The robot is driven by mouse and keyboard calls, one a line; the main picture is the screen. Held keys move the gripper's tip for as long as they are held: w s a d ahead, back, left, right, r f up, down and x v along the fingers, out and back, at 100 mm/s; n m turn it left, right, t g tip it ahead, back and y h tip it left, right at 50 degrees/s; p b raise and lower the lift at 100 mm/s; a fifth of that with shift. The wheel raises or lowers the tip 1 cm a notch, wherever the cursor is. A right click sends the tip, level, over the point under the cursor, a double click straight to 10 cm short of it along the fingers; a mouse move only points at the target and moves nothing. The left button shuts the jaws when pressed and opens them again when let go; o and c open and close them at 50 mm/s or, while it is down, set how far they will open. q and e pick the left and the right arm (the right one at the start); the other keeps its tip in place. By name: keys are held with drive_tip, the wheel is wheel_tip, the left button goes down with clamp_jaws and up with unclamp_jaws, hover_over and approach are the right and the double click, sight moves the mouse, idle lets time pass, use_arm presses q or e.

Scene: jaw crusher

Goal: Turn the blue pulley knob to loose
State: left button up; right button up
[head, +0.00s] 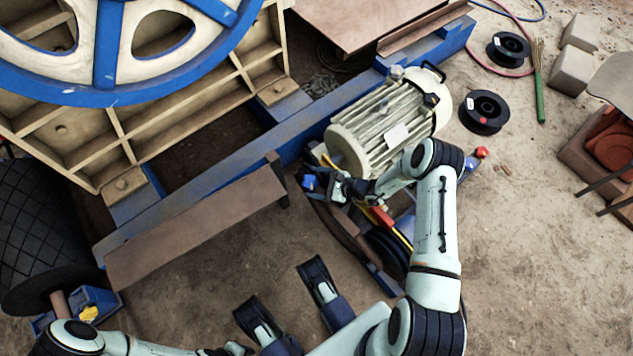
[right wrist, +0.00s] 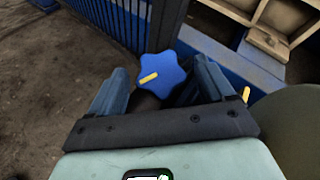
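The blue pulley knob (right wrist: 165,72) is star-shaped with a yellow mark on its face. In the right wrist view it sits between the fingertips of my right gripper (right wrist: 162,85). The fingers are open, with a gap showing on each side of the knob. In the head view the knob (head: 309,183) is at the near left end of the motor, and my right gripper (head: 322,186) is right at it, partly covering it. My left gripper (head: 236,349) shows only in part at the bottom edge, far from the knob, and its fingers cannot be made out.
The ribbed motor (head: 390,120) stands on a blue frame (head: 235,160) just behind the knob. A brown metal plate (head: 200,225) lies left of it. A red knob (head: 481,152) is right of the motor.

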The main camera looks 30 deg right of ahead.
drive_tip(key=c, duration=0.9)
drive_tip(key=shift+n+g, duration=0.3)
drive_tip(key=n, duration=0.1)
drive_tip(key=n+g+y, duration=0.1)
drive_tip(key=n+g, duration=0.1)
drive_tip(key=shift+w+d+r+n, duration=0.15)
drive_tip(key=shift+w+n, duration=0.1)
drive_tip(key=shift+n, duration=0.15)
drive_tip(key=n+g, duration=0.1)
drive_tip(key=n, duration=0.1)
drive_tip(key=n+g, duration=0.1)
drive_tip(key=g, duration=0.1)
drive_tip(key=n+g, duration=0.1)
drive_tip(key=n, duration=0.1)
drive_tip(key=shift+w+r+n+g+y, duration=0.15)
drive_tip(key=shift+w+n+g+y, duration=0.15)
drive_tip(key=shift+g+y, duration=0.1)
drive_tip(key=n+g, duration=0.1)
drive_tip(key=n+g+h, duration=0.1)
drive_tip(key=n, duration=0.1)
drive_tip(key=n+g, duration=0.1)
drive_tip(key=shift+w+r, duration=0.1)
drive_tip(key=shift+w, duration=0.15)
drive_tip(key=shift+w+a+r+n+g+h, duration=0.15)
drive_tip(key=shift+n+g+h, duration=0.5)
drive_tip(key=shift+n, duration=0.4)
drive_tip(key=shift+a+f+n+g+h, duration=0.1)
drive_tip(key=shift+n+g+h, duration=0.55)
drive_tip(key=shift+n, duration=0.4)
